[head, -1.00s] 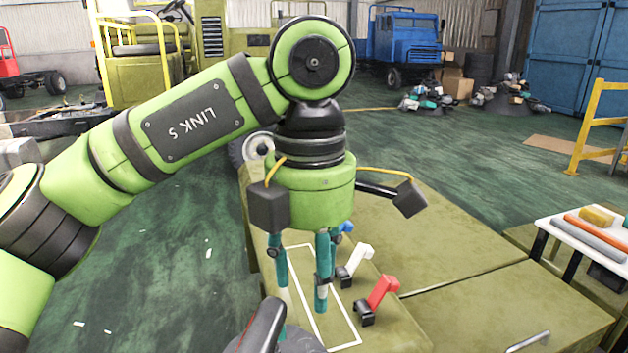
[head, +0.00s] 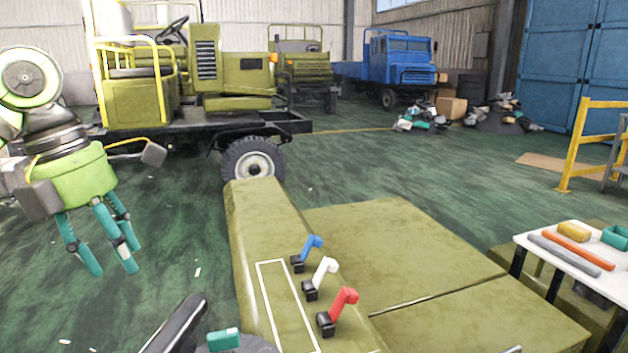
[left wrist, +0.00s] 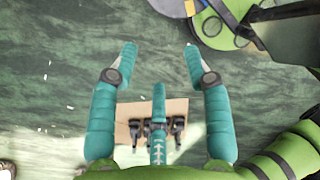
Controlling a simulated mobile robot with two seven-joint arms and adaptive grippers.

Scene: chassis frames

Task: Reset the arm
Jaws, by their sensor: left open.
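My left gripper (head: 113,264) hangs at the left of the head view, its teal fingers spread, pointing down and empty. It is over the green floor, left of the olive console and apart from it. In the left wrist view the open fingers (left wrist: 160,58) have nothing between their tips. My green left arm is mostly out of the head view at the left edge. I do not see my right gripper.
The olive console (head: 255,225) bears a blue lever (head: 311,243), a white lever (head: 325,268) and a red lever (head: 344,299). A white table (head: 530,243) with coloured pieces stands right. An olive vehicle (head: 235,75) stands behind. Green floor (head: 180,220) is open at left.

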